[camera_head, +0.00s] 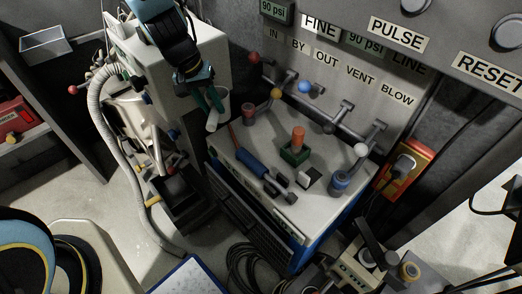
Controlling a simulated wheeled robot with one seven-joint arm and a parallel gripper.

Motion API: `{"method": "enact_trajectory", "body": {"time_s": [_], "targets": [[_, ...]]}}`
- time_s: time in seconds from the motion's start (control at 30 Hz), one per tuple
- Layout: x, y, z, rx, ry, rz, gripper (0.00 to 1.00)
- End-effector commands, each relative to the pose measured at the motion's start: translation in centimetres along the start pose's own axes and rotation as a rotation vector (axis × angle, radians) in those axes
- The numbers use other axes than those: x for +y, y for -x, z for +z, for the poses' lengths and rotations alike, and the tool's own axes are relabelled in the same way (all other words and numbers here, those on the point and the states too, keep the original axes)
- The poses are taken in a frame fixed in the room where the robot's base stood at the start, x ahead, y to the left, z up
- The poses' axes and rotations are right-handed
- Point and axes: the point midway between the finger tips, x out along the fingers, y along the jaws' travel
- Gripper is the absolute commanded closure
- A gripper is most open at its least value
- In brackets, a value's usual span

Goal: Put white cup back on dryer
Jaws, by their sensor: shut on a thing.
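My gripper (214,101), at the end of the dark arm reaching down from the top, is shut on the white cup (223,103). The cup is partly hidden by the green fingers and looks tilted. They are near the front right edge of a pale box-shaped unit (210,42), above the back left corner of a grey-topped bench unit. I cannot tell for sure which unit is the dryer; the pale box with a ribbed hose (109,125) may be it. I cannot tell whether the cup touches anything.
The bench unit's top (235,150) holds a blue-handled tool (250,162), an orange-topped green block (296,148) and a blue container (340,183). Valve levers with coloured knobs (277,94) stand along its back, below a labelled panel (340,60). Black cables (250,262) lie on the floor.

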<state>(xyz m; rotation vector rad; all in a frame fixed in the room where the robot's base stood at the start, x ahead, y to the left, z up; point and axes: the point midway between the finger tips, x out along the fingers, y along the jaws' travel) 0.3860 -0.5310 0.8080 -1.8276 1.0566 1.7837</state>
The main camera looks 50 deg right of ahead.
Motion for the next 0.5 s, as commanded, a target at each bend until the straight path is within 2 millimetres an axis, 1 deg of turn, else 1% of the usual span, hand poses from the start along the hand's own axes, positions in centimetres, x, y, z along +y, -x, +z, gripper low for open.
{"method": "enact_trajectory", "body": {"time_s": [0.07,0.2,0.3,0.47,0.5], "targets": [[-0.1,-0.7,0.2,-0.003,0.001,0.002,1.00],[-0.7,-3.2,0.5,-0.005,0.003,0.001,1.00],[-1.1,-4.7,0.7,-0.004,0.002,0.002,1.00],[-1.4,-6.0,0.8,-0.002,0.001,0.002,1.00],[-1.5,-6.5,0.9,-0.003,0.001,0.001,1.00]]}}
